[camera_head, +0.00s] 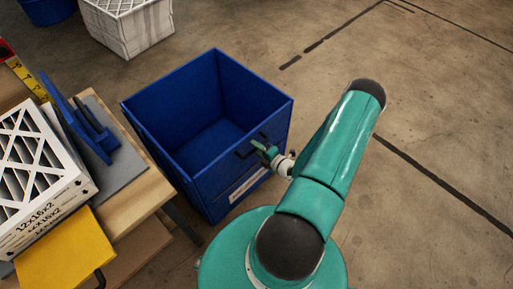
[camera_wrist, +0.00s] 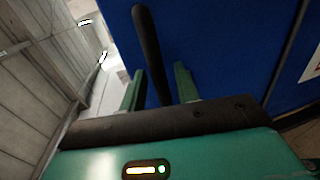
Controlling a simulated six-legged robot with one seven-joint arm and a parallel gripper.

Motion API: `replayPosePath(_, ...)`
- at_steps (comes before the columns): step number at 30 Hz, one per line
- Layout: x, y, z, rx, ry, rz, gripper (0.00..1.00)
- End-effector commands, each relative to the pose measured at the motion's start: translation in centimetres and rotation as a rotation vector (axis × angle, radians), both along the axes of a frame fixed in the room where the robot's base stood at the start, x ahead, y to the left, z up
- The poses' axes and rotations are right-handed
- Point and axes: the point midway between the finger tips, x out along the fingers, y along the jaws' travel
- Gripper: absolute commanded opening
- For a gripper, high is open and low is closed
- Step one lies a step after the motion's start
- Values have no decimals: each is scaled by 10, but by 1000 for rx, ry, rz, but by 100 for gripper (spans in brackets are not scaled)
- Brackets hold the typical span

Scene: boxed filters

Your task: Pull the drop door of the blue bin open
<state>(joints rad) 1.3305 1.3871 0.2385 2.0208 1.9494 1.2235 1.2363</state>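The blue bin (camera_head: 205,108) stands on the floor, open at the top and empty inside. Its drop door (camera_head: 238,182), with a white label, is on the front face and looks upright and closed. A black bar handle (camera_head: 243,154) sticks out from the door. My gripper (camera_head: 262,150) is at this handle. In the wrist view the handle (camera_wrist: 148,45) runs between the two green fingers of my gripper (camera_wrist: 158,84). The fingers are apart, with small gaps seen on both sides of the bar. The blue bin face (camera_wrist: 230,50) lies behind them.
A wooden workbench (camera_head: 137,205) stands close to the left of the bin, holding a boxed filter (camera_head: 38,180), a yellow panel (camera_head: 62,250) and a blue stand (camera_head: 80,125). Another white filter box (camera_head: 135,28) is behind. The floor at right is clear.

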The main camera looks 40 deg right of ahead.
Motion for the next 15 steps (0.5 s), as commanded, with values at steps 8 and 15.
replayPosePath(8, 6, 0, -1, 0, 0, -1, 32)
replayPosePath(15, 6, 0, -1, 0, 0, -1, 0)
